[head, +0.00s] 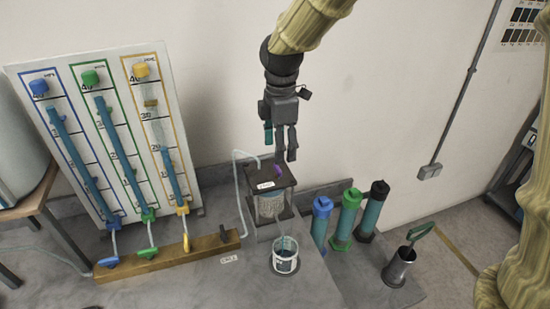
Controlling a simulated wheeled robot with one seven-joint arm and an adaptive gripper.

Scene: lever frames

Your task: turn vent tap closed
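A small purple piece (277,170) stands on the dark lid of a clear vessel (270,205) at the middle. It may be the vent tap; no readable label confirms this. A dark lever (223,232) also sits at the right end of the wooden manifold. My gripper (285,150) hangs fingers down above the lid, a little above the purple piece and apart from it. A gap shows between its dark fingers and nothing is seen held there. A teal part shows at its left side. The exact angle of the purple piece is too small to tell.
A gauge board (165,110) with blue, green and yellow columns leans at left. The wooden manifold (170,256) with coloured levers lies before it.

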